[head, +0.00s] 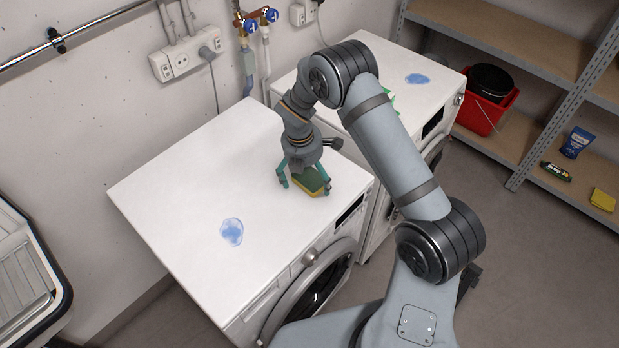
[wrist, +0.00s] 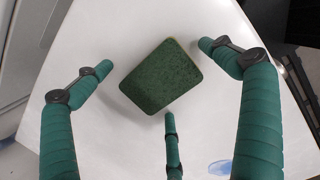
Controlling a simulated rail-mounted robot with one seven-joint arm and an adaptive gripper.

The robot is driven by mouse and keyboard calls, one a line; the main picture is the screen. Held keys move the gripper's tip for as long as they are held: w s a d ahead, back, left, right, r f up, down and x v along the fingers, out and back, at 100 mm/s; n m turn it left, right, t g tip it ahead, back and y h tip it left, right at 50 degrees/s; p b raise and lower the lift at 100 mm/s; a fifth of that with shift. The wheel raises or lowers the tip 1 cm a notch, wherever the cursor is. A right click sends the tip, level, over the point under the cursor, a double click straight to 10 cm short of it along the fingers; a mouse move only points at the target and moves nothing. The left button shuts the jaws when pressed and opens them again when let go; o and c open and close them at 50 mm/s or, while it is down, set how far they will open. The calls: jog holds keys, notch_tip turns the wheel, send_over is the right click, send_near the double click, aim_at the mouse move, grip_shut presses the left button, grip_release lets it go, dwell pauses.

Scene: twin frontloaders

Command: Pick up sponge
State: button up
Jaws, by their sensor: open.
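A green and yellow sponge (head: 311,182) lies on the white top of the left washer (head: 190,185), near its right edge. In the wrist view its dark green face (wrist: 160,77) shows between my fingers, turned at an angle. My gripper (head: 305,185) is just above and around the sponge in the head view. In the wrist view my gripper (wrist: 155,85) has its teal fingers spread wide at the left, right and bottom, with white surface visible between them and the sponge. Nothing is held.
A blue spill (head: 232,232) lies on the same washer top, left of my gripper. The second machine (head: 430,95) stands behind to the right, with another blue spill (head: 418,78). A shelf (head: 545,145) with a red bucket (head: 485,112) is at the right. Wall pipes (head: 248,60) rise behind.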

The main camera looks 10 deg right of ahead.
jog(key=c, duration=1.1)
